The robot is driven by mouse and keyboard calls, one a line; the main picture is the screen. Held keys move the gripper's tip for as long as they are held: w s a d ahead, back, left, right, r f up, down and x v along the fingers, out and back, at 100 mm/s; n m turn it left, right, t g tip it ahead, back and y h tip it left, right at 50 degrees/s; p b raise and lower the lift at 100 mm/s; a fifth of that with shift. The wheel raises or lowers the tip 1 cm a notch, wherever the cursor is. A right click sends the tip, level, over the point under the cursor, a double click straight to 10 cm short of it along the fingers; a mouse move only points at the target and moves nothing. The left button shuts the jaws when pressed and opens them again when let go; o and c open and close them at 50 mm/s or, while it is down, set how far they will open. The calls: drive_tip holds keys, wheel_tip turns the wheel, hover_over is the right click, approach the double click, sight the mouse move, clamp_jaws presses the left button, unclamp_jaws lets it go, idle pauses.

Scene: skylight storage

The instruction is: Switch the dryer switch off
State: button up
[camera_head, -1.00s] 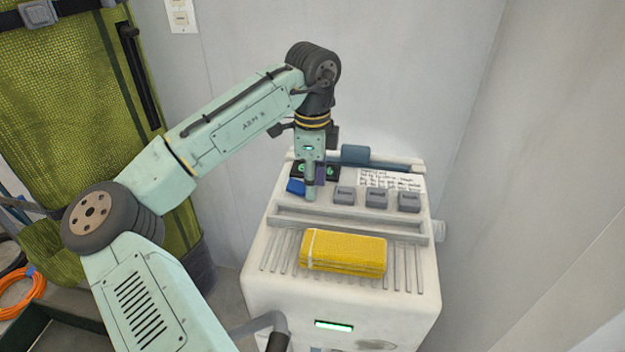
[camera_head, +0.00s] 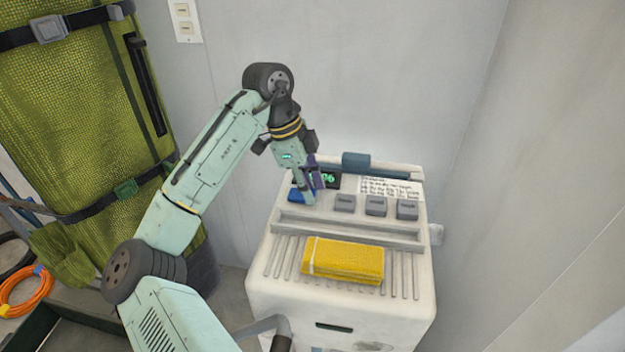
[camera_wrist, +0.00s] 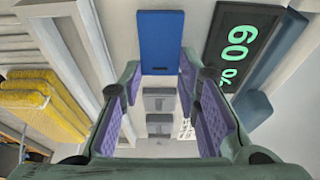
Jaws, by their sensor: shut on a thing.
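The dryer (camera_head: 340,295) is a white boxy machine standing by the wall. A blue switch (camera_head: 296,195) sits at the left of its top panel, partly hidden by my gripper (camera_head: 311,198). In the wrist view the blue switch (camera_wrist: 160,42) stands between the tips of my purple-padded fingers (camera_wrist: 160,78). My gripper reaches down to it at a tilt and is shut on it, with the fingers held apart by its width. The front indicator slot (camera_head: 333,327) is dark.
A display (camera_head: 328,180) with green digits is beside the switch. Several grey buttons (camera_head: 376,206) and a written label (camera_head: 390,189) are to the right. A folded yellow cloth (camera_head: 343,261) lies on the ribbed top. A green mesh bag (camera_head: 75,110) hangs at left.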

sight(290, 192)
drive_tip(key=shift+a+h, duration=0.1)
drive_tip(key=shift+h, duration=0.2)
drive_tip(key=o, duration=1.2)
drive_tip(key=shift+c, duration=0.2)
drive_tip(key=v, duration=1.2)
drive_tip(key=shift+w, duration=0.1)
